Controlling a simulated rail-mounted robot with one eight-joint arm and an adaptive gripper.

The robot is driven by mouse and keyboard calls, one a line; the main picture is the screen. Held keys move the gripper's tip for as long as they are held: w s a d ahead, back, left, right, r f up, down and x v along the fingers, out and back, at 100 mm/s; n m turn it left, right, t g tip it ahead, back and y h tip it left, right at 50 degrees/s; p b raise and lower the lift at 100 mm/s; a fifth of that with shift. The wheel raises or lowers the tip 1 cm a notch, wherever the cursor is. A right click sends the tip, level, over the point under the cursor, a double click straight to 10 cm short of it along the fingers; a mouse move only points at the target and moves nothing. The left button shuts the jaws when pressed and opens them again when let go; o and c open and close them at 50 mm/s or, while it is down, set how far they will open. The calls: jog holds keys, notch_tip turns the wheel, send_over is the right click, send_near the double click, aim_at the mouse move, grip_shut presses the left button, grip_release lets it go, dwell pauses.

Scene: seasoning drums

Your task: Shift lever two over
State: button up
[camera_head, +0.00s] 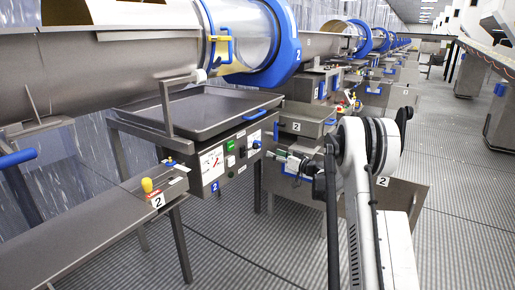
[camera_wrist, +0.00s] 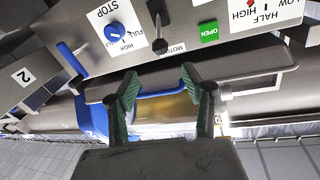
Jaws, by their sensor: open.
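The steel control panel numbered 2 (camera_head: 203,190) stands left of my gripper (camera_head: 282,157) in the head view. In the wrist view my gripper (camera_wrist: 160,73) is open, its two dark green fingers spread and pointing toward the panel (camera_wrist: 185,50). A dark lever with a round black knob (camera_wrist: 158,44) sticks out of the panel beside the word MOTOR, just beyond the fingertips and roughly centred between them. It appears apart from both fingers.
A blue handle (camera_wrist: 163,92) shows between the fingers, farther off. A yellow knob (camera_head: 147,185) stands on the steel beam at lower left. A wide tray (camera_head: 200,112) and a blue-rimmed drum (camera_head: 287,45) are above the panel. The grated floor (camera_head: 455,200) at right is clear.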

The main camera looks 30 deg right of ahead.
aim_at(256, 145)
jog(key=b+x, duration=0.2)
jog(key=x, duration=1)
jog(key=shift+w+a, duration=0.1)
jog(key=shift+w, duration=0.15)
jog(key=shift+c, duration=0.4)
grip_shut()
